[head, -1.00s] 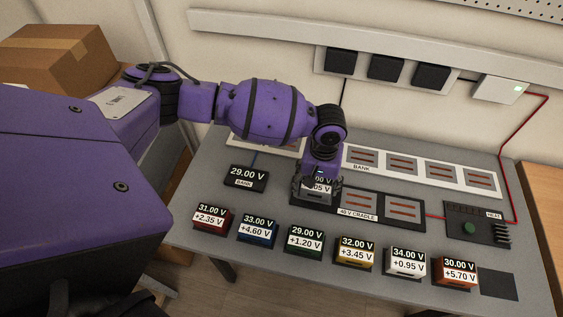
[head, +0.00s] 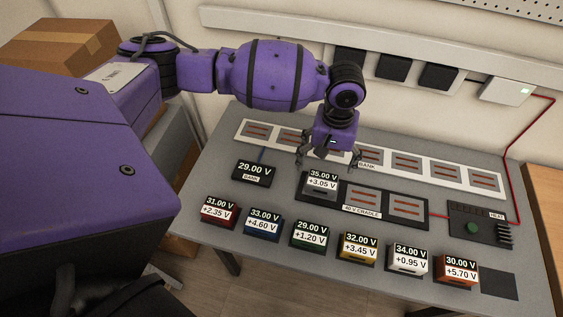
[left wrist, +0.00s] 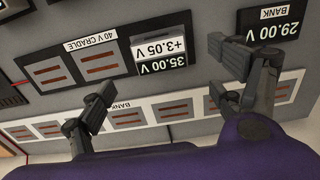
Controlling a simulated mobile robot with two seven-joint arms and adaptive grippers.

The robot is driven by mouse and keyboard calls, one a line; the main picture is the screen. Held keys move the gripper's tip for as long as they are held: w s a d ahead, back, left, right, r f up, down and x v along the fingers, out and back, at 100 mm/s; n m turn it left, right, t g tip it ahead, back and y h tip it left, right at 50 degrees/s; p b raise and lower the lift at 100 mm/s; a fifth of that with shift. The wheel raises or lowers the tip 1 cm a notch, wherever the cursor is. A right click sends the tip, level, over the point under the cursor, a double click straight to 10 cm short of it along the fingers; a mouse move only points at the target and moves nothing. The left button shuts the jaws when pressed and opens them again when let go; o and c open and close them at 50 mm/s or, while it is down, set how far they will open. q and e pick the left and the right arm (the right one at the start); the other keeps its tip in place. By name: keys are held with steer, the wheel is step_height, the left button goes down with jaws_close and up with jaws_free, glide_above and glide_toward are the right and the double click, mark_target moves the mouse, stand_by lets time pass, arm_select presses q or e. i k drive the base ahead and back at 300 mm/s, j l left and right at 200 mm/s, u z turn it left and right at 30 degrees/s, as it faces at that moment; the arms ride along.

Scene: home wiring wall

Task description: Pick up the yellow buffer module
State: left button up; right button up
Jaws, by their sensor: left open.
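The yellow buffer module (head: 358,249) sits in the front row on the table, with a label reading 32.00 V and +3.45 V. My left gripper (head: 328,160) is open and empty, above the table over the back of the cradle, well behind the yellow module. In the left wrist view its spread fingers (left wrist: 160,72) frame a dark module (left wrist: 160,54) labelled 35.00 V, +3.05 V. That module (head: 322,185) sits in the left slot of the 40 V cradle (head: 362,211). The yellow module is not in the left wrist view. My right gripper is not in view.
Red (head: 219,210), blue (head: 263,226) and green (head: 312,235) modules stand left of the yellow one; white (head: 407,261) and orange (head: 457,269) stand right. The white bank strip (head: 475,181) runs behind. A heat box (head: 480,226) is at the right.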

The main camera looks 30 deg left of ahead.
mark_target(362, 248)
steer(key=j+z, duration=0.2)
steer(key=z, duration=0.2)
steer(key=k+j+z, duration=0.15)
steer(key=z, duration=0.25)
steer(key=k+j+z, duration=0.1)
steer(key=z, duration=0.3)
steer(key=j, duration=0.1)
